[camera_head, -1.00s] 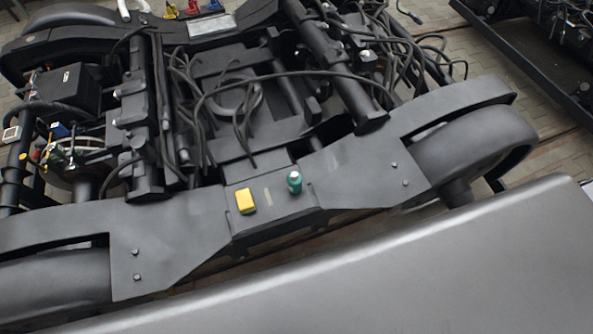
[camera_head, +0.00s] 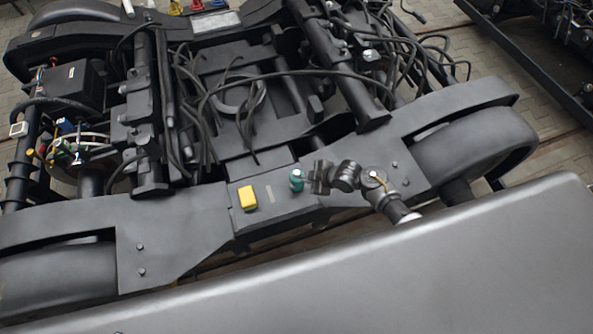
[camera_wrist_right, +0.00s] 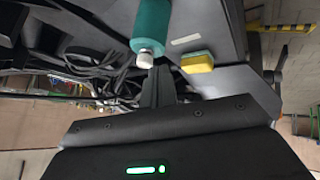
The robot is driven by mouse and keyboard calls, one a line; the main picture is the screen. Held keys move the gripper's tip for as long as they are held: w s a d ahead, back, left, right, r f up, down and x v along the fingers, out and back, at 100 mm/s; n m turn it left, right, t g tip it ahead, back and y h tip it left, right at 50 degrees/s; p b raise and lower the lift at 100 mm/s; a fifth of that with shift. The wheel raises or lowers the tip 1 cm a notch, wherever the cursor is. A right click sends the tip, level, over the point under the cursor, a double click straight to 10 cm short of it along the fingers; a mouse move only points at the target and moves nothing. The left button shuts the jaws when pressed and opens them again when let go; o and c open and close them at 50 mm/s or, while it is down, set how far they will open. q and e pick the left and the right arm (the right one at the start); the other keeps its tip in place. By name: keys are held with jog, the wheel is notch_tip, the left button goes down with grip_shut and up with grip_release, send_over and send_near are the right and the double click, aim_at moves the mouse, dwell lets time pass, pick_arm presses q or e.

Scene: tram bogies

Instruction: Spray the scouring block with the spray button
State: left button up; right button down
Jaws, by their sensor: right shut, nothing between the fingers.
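The yellow scouring block (camera_head: 248,197) lies on the flat grey middle section of the bogie frame. It also shows in the wrist view (camera_wrist_right: 197,62), with a greenish edge. A teal spray bottle (camera_head: 296,180) stands to its right; its white top (camera_wrist_right: 145,57) shows in the wrist view. My right gripper (camera_head: 309,178) is at the bottle's right side in the head view, very close to it. Its fingers (camera_wrist_right: 159,82) are shut with nothing between them, near the white top. I cannot tell whether they touch the bottle. My left gripper is not in view.
A pale strip (camera_head: 270,192) marks the surface between block and bottle. Black cables (camera_head: 245,110) loop over the bogie behind them. Wheels (camera_head: 470,150) sit under the frame on both sides. A large smooth grey surface (camera_head: 380,285) fills the foreground.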

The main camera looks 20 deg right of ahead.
jog(key=w+a+r+n+y, duration=0.1)
jog(key=w+r+n, duration=0.2)
jog(key=r, duration=0.6)
jog(key=shift+w+a+r+n+t, duration=0.15)
jog(key=shift+w+a+n+t, duration=0.2)
jog(key=shift+w, duration=0.5)
jog(key=shift+d, duration=0.1)
jog(key=b, duration=0.7)
send_over(300, 173)
notch_tip(300, 173, down, 8)
jog(key=shift+r, duration=0.15)
jog(key=shift+f+b, duration=0.55)
jog(key=shift+f, duration=0.1)
jog(key=shift+f, duration=0.35)
